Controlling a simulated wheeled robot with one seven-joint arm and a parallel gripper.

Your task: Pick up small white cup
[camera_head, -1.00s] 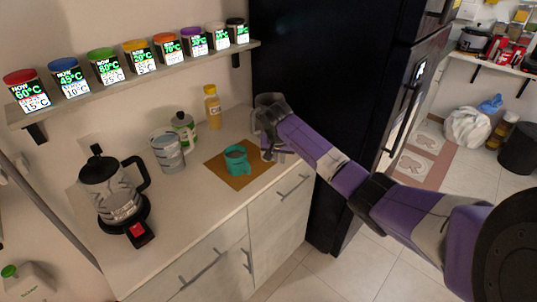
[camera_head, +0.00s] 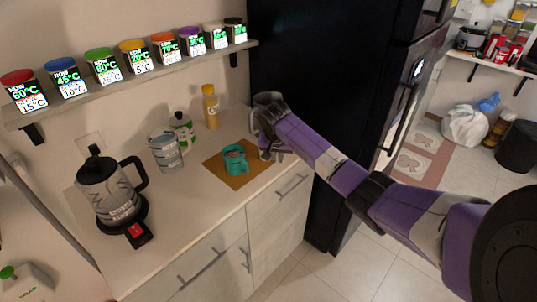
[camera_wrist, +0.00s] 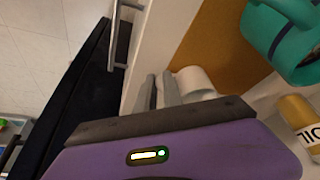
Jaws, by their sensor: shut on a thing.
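The small white cup (camera_wrist: 196,80) shows in the wrist view, beside the edge of the brown mat (camera_wrist: 212,40). My gripper (camera_wrist: 161,88) is shut on the cup's near side, with its grey fingers close together; the finger nearer the cup overlaps its wall. In the head view my gripper (camera_head: 272,154) is at the right edge of the mat (camera_head: 228,176), low over the counter. There the white cup is hard to make out behind the fingers.
A teal mug (camera_head: 235,160) stands on the mat, left of my gripper; it also shows in the wrist view (camera_wrist: 285,35). A yellow bottle (camera_head: 211,107), a grey jug (camera_head: 166,150) and a kettle (camera_head: 108,190) stand further left. The black fridge (camera_head: 320,90) is close on the right.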

